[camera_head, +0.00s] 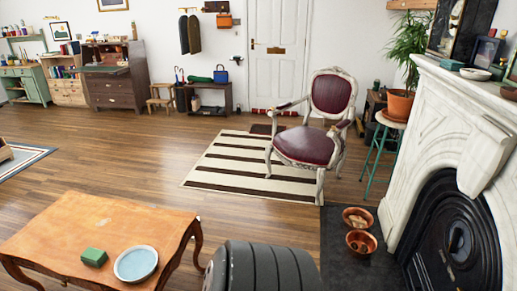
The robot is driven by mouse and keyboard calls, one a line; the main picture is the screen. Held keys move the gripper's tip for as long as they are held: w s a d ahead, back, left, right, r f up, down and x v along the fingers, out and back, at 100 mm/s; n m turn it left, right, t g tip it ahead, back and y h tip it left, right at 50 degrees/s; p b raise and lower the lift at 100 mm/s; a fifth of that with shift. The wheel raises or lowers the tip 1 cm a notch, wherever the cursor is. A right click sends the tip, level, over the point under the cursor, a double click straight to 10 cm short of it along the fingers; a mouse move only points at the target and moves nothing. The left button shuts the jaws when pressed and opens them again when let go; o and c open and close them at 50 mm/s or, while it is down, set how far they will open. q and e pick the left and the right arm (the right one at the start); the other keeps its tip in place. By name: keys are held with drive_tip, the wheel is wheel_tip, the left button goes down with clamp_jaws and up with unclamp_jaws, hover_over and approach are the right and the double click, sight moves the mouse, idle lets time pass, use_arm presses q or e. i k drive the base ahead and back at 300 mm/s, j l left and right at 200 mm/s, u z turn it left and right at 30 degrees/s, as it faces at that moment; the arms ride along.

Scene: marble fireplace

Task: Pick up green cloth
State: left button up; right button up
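A dark green, low, soft-looking item (201,80) lies on the dark bench (207,87) against the back wall, left of a blue bag (221,75). It may be a green cloth, but it is too small to tell. A small green block-like thing (94,257) sits on the orange-brown wooden table (110,220) at the lower left, next to a round dish (136,264) with a pale blue inside. I cannot tell whether this is folded cloth or a solid block. Neither of my grippers is in view.
A dark ribbed, rounded thing (262,268) stands at the bottom centre. A red-seated chair (307,146) stands on a striped rug (215,170). Terracotta bowls (361,242) lie by the white fireplace (440,130). The wooden floor (110,160) between table and back wall is mostly clear.

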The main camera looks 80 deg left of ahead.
sight(95, 257)
drive_tip(key=u, duration=4.2)
